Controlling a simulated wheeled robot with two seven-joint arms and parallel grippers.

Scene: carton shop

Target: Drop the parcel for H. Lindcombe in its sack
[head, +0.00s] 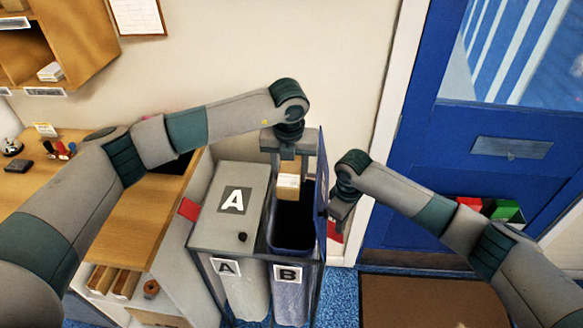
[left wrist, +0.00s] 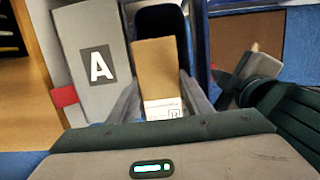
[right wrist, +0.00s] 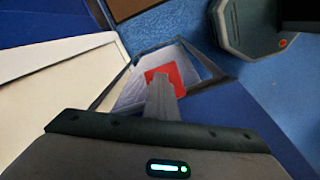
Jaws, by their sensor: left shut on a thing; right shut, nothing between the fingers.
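My left gripper (head: 289,168) is shut on a small brown parcel (head: 288,187), which also shows in the left wrist view (left wrist: 155,62) with a white label whose writing is too small to read. It holds the parcel over the dark open mouth of sack B (head: 291,238). The blue lid (head: 322,195) of sack B stands up at its right side. Sack A (head: 242,290) stands to the left under a shut grey lid (head: 215,230) marked A. My right gripper (head: 338,211) is shut and empty beside the raised lid; a red tab (right wrist: 167,72) lies at its fingers.
A wooden counter (head: 130,225) with stamps and a bell stands at the left. A blue door (head: 490,160) with red and green boxes near it is at the right. A brown mat (head: 430,300) lies on the blue floor. Another red tab (head: 189,209) sits beside A's lid.

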